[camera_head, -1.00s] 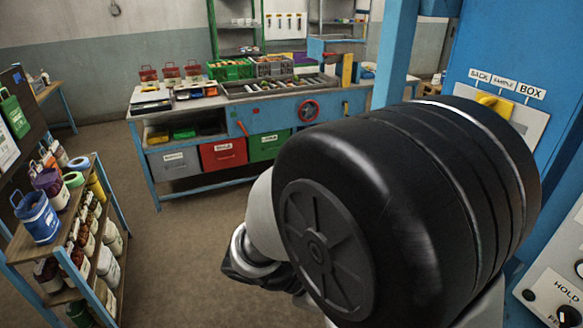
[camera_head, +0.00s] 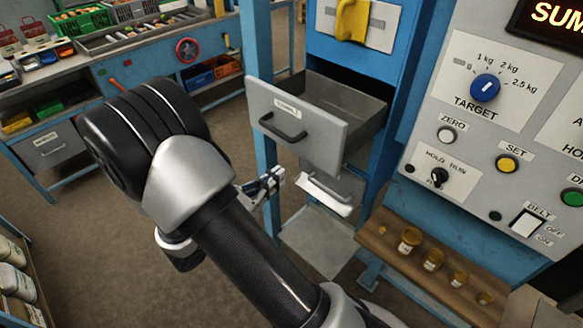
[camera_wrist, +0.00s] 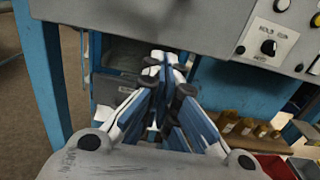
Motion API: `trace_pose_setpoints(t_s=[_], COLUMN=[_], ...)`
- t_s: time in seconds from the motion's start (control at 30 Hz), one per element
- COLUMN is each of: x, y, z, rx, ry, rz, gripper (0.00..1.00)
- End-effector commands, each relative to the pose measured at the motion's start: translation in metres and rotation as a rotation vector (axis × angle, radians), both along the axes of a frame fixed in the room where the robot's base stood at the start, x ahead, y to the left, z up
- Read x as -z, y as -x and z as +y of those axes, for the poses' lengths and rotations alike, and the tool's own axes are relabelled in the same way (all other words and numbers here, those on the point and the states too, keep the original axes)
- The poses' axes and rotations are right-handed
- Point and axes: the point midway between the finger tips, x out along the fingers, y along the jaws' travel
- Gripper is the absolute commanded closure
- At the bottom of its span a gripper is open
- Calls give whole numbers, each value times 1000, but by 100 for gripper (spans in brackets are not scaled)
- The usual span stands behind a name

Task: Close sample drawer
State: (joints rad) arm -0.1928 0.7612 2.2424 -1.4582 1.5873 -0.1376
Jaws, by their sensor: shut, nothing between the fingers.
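A grey drawer (camera_head: 300,128) with a small label and a dark bar handle (camera_head: 282,127) stands pulled out of the blue cabinet (camera_head: 352,42). Its inside looks empty from here. The label is too small to read surely. My gripper (camera_head: 274,180) is shut and empty, in front of and below this drawer's front, apart from the handle in the picture. In the wrist view its closed fingertips (camera_wrist: 165,62) point ahead, with a grey panel (camera_wrist: 130,14) across the top that seems to be the drawer front. A lower front with a pale handle (camera_head: 325,196) shows beneath.
A control panel (camera_head: 500,130) with knobs and buttons stands right of the cabinet. Below it, a wooden shelf (camera_head: 385,245) holds several small amber jars. A blue post (camera_head: 257,60) stands left of the drawer. A workbench with bins (camera_head: 165,75) is at the back left.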

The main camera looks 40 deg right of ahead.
Motion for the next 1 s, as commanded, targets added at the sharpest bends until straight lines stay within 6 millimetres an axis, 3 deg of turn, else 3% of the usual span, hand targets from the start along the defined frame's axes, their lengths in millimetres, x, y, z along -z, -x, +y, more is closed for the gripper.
trace_pose_setpoints(t_s=[0.1,0.3,0.87,1.0], x=[1,1,0,0], y=[0,-3,-5,-4], z=[-26,-52,-62,-74], rx=[6,3,1,5], ry=[0,-1,-1,-1], rz=[0,-2,-1,-1], gripper=[100,100,100,100])
